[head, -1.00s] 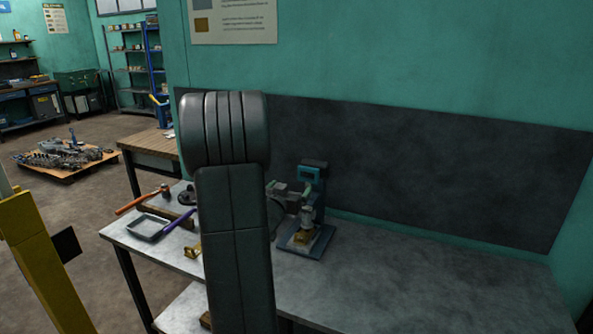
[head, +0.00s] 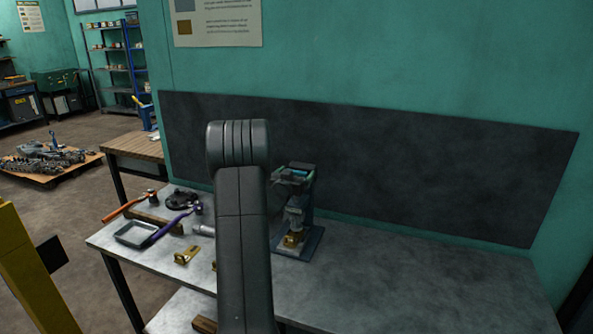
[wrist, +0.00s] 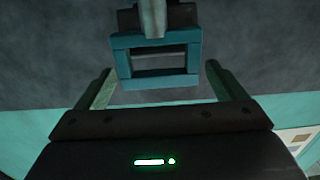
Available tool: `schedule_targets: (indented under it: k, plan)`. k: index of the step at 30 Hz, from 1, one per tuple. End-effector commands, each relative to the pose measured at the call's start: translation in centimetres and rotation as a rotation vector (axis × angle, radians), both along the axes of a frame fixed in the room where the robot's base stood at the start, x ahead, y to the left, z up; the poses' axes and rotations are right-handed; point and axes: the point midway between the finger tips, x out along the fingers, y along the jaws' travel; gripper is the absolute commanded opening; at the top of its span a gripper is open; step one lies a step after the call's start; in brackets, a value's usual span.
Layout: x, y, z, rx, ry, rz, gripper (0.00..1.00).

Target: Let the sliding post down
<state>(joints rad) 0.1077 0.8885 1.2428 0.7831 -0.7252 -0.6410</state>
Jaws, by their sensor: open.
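A small bench press or stand (head: 308,212) stands upright on the metal bench, with a blue column, a grey cylindrical post (head: 294,215) at its front and a brass piece (head: 292,240) below, over a blue-grey base plate (head: 301,249). My gripper (head: 292,175) is at the top of this stand, partly hidden by my arm. In the wrist view, my gripper (wrist: 160,68) is open, its two fingers wide apart. A teal rectangular frame (wrist: 118,62) lies ahead and between the fingertips, with gaps on both sides. I cannot tell whether the post is raised.
To the left on the bench (head: 420,285) lie a grey tray (head: 135,233), an orange-handled hammer (head: 125,207), a purple-handled tool (head: 172,226) and a brass bracket (head: 187,255). The bench right of the stand is clear. A dark panel (head: 430,170) backs it.

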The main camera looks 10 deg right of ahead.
Motion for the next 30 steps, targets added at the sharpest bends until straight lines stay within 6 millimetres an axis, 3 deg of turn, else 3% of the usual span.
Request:
schedule_targets:
  k: [13,22,30]
  plan:
    - [0.8,-0.5,0.0,0.001,0.001,0.001,0.89]
    - [0.8,-0.5,0.0,0.000,0.000,0.001,0.30]
    - [0.8,-0.5,-1.4,0.001,0.001,0.001,0.28]
